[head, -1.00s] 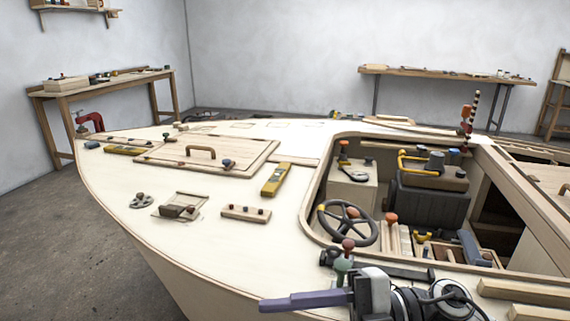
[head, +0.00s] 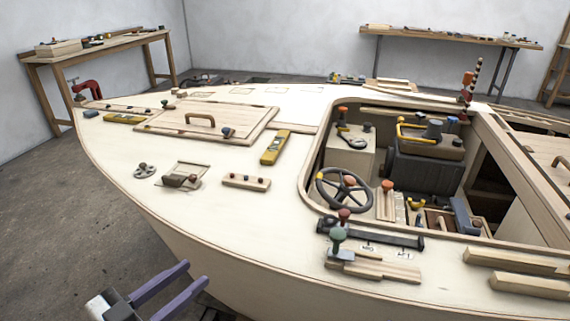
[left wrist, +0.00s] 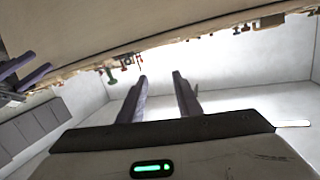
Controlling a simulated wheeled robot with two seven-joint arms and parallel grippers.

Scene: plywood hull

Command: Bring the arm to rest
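My left gripper (head: 195,273) is at the bottom of the head view, off the near edge of the hull (head: 250,235). Its two purple fingers are apart with nothing between them. At the left edge of the left wrist view, two more purple fingers (left wrist: 30,72) stand apart, apparently my right gripper. My right gripper does not show in the head view.
The hull deck carries a hatch lid (head: 215,122), a yellow level (head: 275,148), a peg strip (head: 246,182) and wood strips (head: 375,270). A cockpit opening holds a steering wheel (head: 343,190). A red clamp (head: 88,88) grips the far left edge. Floor left of the hull is clear.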

